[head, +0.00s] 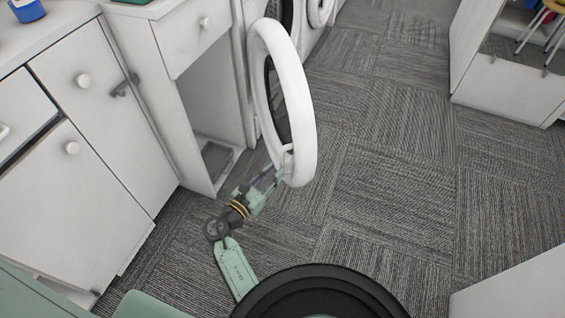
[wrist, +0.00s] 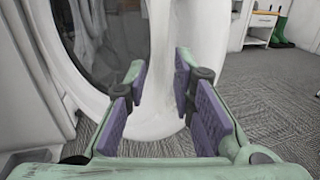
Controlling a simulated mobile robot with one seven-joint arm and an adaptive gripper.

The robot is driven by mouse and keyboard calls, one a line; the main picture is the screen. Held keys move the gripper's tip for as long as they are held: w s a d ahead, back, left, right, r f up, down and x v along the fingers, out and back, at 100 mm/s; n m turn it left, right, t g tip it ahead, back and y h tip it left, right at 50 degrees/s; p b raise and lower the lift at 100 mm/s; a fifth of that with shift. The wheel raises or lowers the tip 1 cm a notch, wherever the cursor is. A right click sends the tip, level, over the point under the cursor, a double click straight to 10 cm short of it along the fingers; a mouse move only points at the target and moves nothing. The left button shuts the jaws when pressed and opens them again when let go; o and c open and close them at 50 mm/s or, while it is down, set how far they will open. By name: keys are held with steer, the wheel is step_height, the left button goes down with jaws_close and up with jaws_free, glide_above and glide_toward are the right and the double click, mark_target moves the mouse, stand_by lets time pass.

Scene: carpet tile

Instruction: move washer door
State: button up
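The washer door (head: 301,103) is a round white ring with a dark glass middle. It stands swung out from the white washer (head: 244,70), over the carpet. In the wrist view the door's white rim (wrist: 160,105) rises ahead, with dark glass to its left. My gripper (head: 277,178) is at the door's lower edge. In the wrist view my gripper (wrist: 160,85) is open, its purple-padded fingers apart, with the lower rim in view between them. I cannot tell whether either finger touches the rim.
White cabinets (head: 85,110) with round knobs stand at the left, close to my arm. An open-fronted cabinet space (head: 212,120) is beside the washer. A white unit (head: 510,90) stands at the upper right. The carpet (head: 395,180) right of the door is clear.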

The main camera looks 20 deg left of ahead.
mark_target(280, 165)
steer(key=shift+x, duration=2.3)
steer(key=shift+c, duration=0.2)
jaws_close()
